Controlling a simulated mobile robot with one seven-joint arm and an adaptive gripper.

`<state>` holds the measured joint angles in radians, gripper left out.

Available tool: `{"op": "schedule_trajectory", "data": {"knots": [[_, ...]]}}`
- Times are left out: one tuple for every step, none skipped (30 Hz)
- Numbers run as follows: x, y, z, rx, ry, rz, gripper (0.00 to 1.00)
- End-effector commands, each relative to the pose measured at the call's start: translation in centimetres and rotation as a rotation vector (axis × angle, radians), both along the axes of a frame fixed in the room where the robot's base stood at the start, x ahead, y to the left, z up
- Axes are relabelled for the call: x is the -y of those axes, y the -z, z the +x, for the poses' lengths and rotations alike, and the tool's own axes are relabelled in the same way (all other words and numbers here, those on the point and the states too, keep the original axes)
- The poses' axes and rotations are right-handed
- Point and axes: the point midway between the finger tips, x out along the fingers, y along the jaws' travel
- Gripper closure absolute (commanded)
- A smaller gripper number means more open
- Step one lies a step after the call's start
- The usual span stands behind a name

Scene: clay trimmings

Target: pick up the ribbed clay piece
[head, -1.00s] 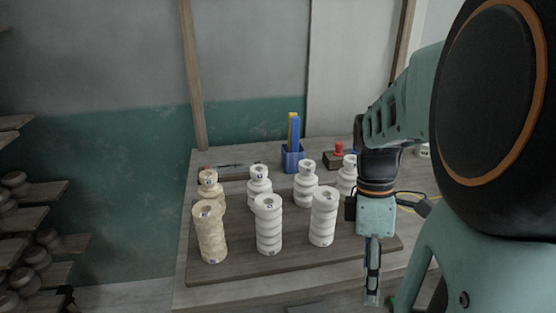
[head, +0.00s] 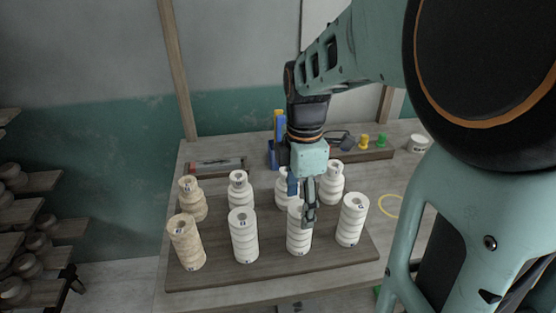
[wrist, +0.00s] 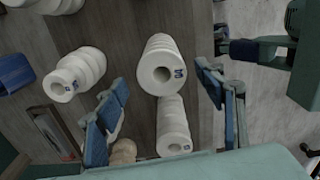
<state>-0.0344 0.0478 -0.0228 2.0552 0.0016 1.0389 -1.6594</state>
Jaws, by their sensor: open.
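Several ribbed clay pieces stand upright in two rows on a dark board (head: 345,258); I cannot tell which one the task means. The front row has a tan piece (head: 186,243), a white piece (head: 243,236), a white piece partly hidden by my gripper (head: 297,237) and a white piece at right (head: 352,220). My gripper (head: 303,212) is open and empty above that partly hidden piece. In the wrist view a white ribbed piece (wrist: 163,52) with a hollow top and dark mark shows between my open fingers, and another white one (wrist: 172,122) shows below it.
The back row holds a tan piece (head: 192,200) and white pieces (head: 239,190), (head: 332,184), close behind the front row. A blue holder (head: 272,154) and a rack with yellow and green stamps (head: 375,155) stand behind. A yellow ring (head: 389,206) lies on the table at right.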

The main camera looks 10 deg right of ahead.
Motion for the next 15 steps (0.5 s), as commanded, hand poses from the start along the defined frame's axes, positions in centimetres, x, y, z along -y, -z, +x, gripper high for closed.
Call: {"op": "schedule_trajectory", "data": {"knots": [[0.0, 1.0, -0.1, -0.005, 0.001, 0.0, 0.37], [0.0, 1.5, -0.1, -0.005, 0.001, 0.0, 0.37], [0.0, 2.1, -0.1, -0.004, 0.001, 0.0, 0.37], [0.0, 2.4, -0.1, -0.004, 0.001, 0.0, 0.37], [0.0, 2.7, -0.1, -0.003, 0.001, 0.0, 0.37], [0.0, 3.1, -0.1, -0.002, 0.002, 0.0, 0.37], [0.0, 3.2, -0.1, -0.002, 0.002, 0.0, 0.37], [0.1, 3.4, -0.1, -0.002, 0.002, 0.0, 0.37], [0.1, 3.6, -0.1, -0.001, 0.002, 0.0, 0.37], [0.1, 3.9, -0.1, -0.002, 0.002, 0.0, 0.37], [0.1, 4.2, -0.2, -0.003, 0.002, 0.0, 0.37], [0.2, 4.7, -0.2, -0.004, 0.002, 0.0, 0.37], [0.2, 5.2, -0.3, -0.004, 0.002, 0.0, 0.37], [0.3, 5.7, -0.3, -0.005, 0.002, 0.0, 0.37], [0.3, 6.4, -0.4, -0.006, 0.002, -0.001, 0.37]]}}
